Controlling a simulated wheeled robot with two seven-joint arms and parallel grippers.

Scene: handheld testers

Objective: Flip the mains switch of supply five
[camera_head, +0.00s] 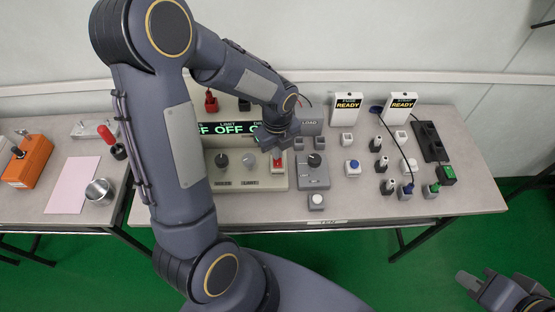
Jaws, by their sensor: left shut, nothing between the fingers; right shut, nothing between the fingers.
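A beige supply (235,183) stands on the bench, partly hidden behind my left arm. Its dark display shows green "OFF" readings, and two knobs sit below. A red rocker switch (277,163) is at the right end of its panel. The number on the supply cannot be read. My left gripper (277,147) points at the panel just above the red switch in the picture, shut and empty. I cannot tell whether its tips touch the switch. My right gripper (468,283) is shut and empty at the lower right, over the green floor, away from the bench.
A grey box with a black knob (314,161) stands close right of the supply. Several small plugs and button boxes, two "READY" testers (345,108) and a black power strip (430,141) fill the bench's right side. An orange device (27,160) and a metal cup (99,191) are left.

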